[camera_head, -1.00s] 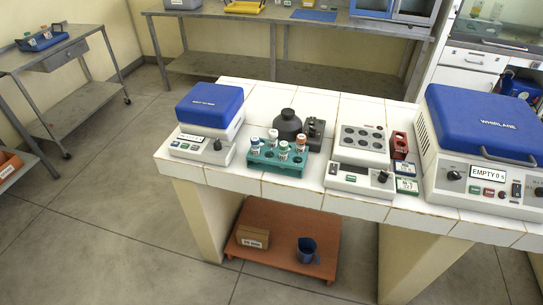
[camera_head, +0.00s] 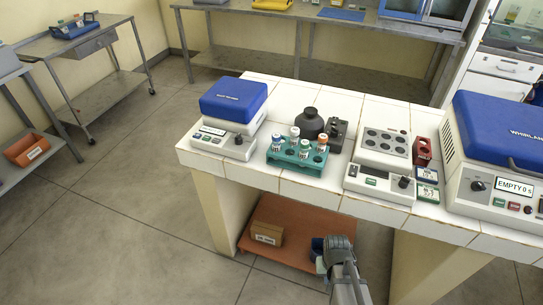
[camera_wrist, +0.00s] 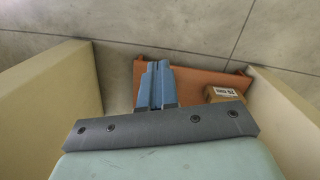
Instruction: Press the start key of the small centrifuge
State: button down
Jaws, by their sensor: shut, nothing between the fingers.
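The small centrifuge (camera_head: 226,128) stands at the left end of the white tiled bench, with its blue lid (camera_head: 234,100) down. Its sloped front panel (camera_head: 212,138) carries a small display, keys and a dark knob; the key labels are too small to read. My gripper (camera_head: 322,256) is in front of the bench and below its top, to the right of the small centrifuge and well apart from it. In the wrist view my gripper's fingers (camera_wrist: 156,82) are together and empty, above the floor and the low orange shelf. The small centrifuge is outside the wrist view.
A teal rack (camera_head: 296,160) with capped tubes stands right of the small centrifuge, a dark round-topped device (camera_head: 311,124) behind it. A block heater (camera_head: 382,150) and a large centrifuge (camera_head: 497,185) stand farther right. An orange shelf (camera_head: 285,248) with a box (camera_head: 267,234) is below the bench.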

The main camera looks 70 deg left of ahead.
jog(key=s+a+r+n+t+y, duration=0.1)
jog(key=s+a+r, duration=0.3)
jog(key=a, duration=0.3)
jog(key=s+a+r+n+y, duration=0.1)
jog(key=s+a+r+n, duration=0.1)
jog(key=s+a+r, duration=0.35)
jog(key=s+a+r+n+t, duration=0.1)
jog(key=s+a+r, duration=0.1)
jog(key=a, duration=0.7)
jog(key=s+a+r+n+t+y, duration=0.1)
jog(key=s+a+r+n+y, duration=0.15)
jog(key=s+a+r, duration=1.55)
jog(key=w+a+r+m+t, duration=0.2)
jog(key=a+r, duration=0.2)
jog(key=r, duration=0.4)
jog(key=w+a+r+m+t, duration=0.2)
jog(key=w+a+r+t, duration=0.1)
jog(key=r, duration=0.5)
jog(key=shift+a+r+m, duration=0.25)
jog(key=shift+a+m, duration=0.1)
jog(key=shift+a, duration=0.55)
jog(key=shift+w+y, duration=0.1)
jog(key=shift+y, duration=0.25)
jog(key=shift+f, duration=0.1)
